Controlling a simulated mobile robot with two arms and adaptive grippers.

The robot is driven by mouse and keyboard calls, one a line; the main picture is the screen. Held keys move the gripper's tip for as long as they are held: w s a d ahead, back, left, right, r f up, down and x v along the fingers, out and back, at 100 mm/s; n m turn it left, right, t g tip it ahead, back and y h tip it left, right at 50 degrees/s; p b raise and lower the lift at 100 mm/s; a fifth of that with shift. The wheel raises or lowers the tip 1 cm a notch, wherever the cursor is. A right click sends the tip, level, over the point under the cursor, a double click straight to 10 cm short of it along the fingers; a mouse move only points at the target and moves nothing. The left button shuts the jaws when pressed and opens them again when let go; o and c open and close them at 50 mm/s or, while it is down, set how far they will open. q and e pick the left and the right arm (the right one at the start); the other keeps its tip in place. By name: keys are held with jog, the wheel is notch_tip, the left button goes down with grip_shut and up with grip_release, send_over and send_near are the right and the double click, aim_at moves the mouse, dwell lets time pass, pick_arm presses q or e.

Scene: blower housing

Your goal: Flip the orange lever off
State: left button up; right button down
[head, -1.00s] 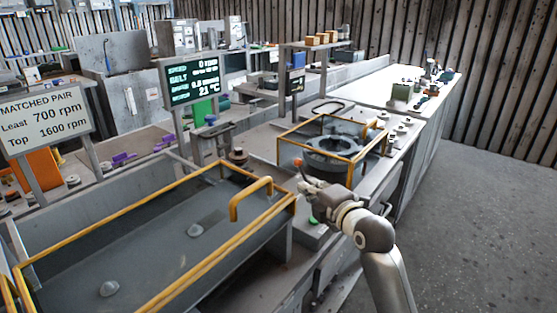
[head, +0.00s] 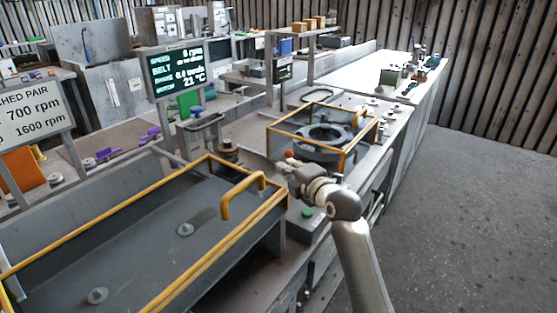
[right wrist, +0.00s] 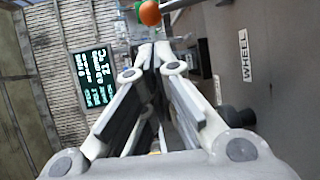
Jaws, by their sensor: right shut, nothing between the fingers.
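The orange lever shows as a round orange knob (head: 289,154) in the head view, near the front corner of the yellow-framed guard around the blower housing (head: 323,139). Its stem is hidden in that view. My right gripper (head: 283,164) is shut and empty, with its fingertips close to the knob. In the right wrist view the orange knob (right wrist: 149,13) lies just beyond the closed fingertips (right wrist: 154,52), at the top edge. I cannot tell whether they touch. My left gripper is not in view.
A yellow-railed grey bin (head: 150,245) with a raised yellow handle (head: 236,192) stands left of my right arm. A green button (head: 307,213) sits below the gripper. A display (head: 175,68) stands behind. Open floor (head: 460,220) lies to the right.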

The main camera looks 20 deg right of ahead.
jog(key=x, duration=0.3)
jog(key=shift+w+a+f, duration=0.1)
jog(key=shift+w, duration=0.25)
jog(key=shift+x, duration=0.9)
jog(key=shift+f, duration=0.1)
jog(key=shift+s, duration=0.1)
jog(key=shift+s+t+b, duration=0.1)
jog(key=shift+t+b, duration=0.2)
jog(key=shift+b, duration=0.05)
jog(key=shift+s+d+r+m+t+b, duration=0.15)
jog(key=shift+d+r+m+t+b, duration=0.1)
jog(key=shift+m+t+b, duration=0.1)
